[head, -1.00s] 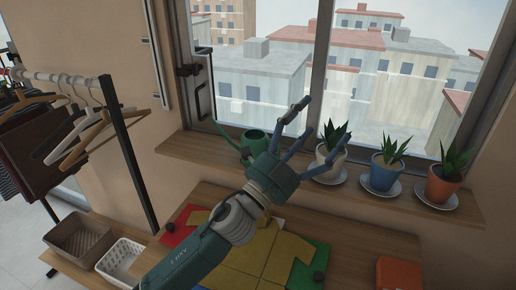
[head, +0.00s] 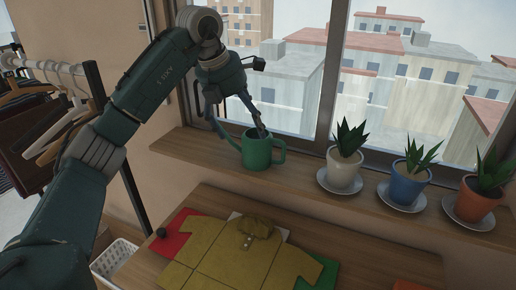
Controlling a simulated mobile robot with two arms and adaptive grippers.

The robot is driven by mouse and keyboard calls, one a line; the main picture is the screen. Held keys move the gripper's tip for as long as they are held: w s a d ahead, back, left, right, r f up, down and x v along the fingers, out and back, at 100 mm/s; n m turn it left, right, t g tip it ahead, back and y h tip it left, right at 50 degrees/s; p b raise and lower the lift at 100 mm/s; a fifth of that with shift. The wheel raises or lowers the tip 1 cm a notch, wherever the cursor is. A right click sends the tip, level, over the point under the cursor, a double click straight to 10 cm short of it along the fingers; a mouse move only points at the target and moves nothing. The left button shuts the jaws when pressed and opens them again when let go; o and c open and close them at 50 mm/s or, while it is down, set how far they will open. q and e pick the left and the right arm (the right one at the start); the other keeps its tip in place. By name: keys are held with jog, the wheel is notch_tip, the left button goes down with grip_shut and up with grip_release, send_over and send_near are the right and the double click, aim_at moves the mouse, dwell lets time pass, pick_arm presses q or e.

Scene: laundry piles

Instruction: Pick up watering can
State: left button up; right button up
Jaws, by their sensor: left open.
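The green watering can (head: 257,150) stands upright on the wooden windowsill, left of the potted plants. Its handle is on the right and its spout on the left. My left gripper (head: 240,132) reaches down from above the can. Its fingers are open and spread, one at the can's left side and one at its rim or opening. I cannot tell whether they touch it. My right gripper is not in view.
Potted plants in white (head: 345,170), blue (head: 408,183) and orange (head: 478,200) pots stand on saucers along the windowsill (head: 300,172). Below, a table (head: 365,248) holds a yellow shirt (head: 235,250). A clothes rack (head: 95,85) stands at left, above a white basket (head: 112,262).

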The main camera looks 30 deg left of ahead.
aim_at(250, 136)
pick_arm(q)
jog(key=x, duration=0.4)
jog(key=shift+w+d+f+p, duration=0.1)
jog(key=shift+w+f+p, duration=0.1)
jog(key=shift+f+p, duration=0.1)
jog(key=x, duration=0.1)
jog(key=p+x, duration=0.1)
jog(key=x, duration=0.2)
jog(key=shift+w+d+r+p, duration=0.1)
jog(key=shift+w+d+p, duration=0.15)
jog(key=shift+d+p, duration=0.1)
jog(key=shift+w+f, duration=0.2)
jog(key=shift+f, duration=0.25)
jog(key=shift+s, duration=0.1)
jog(key=c, duration=1.4)
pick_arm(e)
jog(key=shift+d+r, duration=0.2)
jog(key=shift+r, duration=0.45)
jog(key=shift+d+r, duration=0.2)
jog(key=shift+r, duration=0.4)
pick_arm(q)
jog(key=shift+r, duration=0.1)
jog(key=shift+c, duration=0.2)
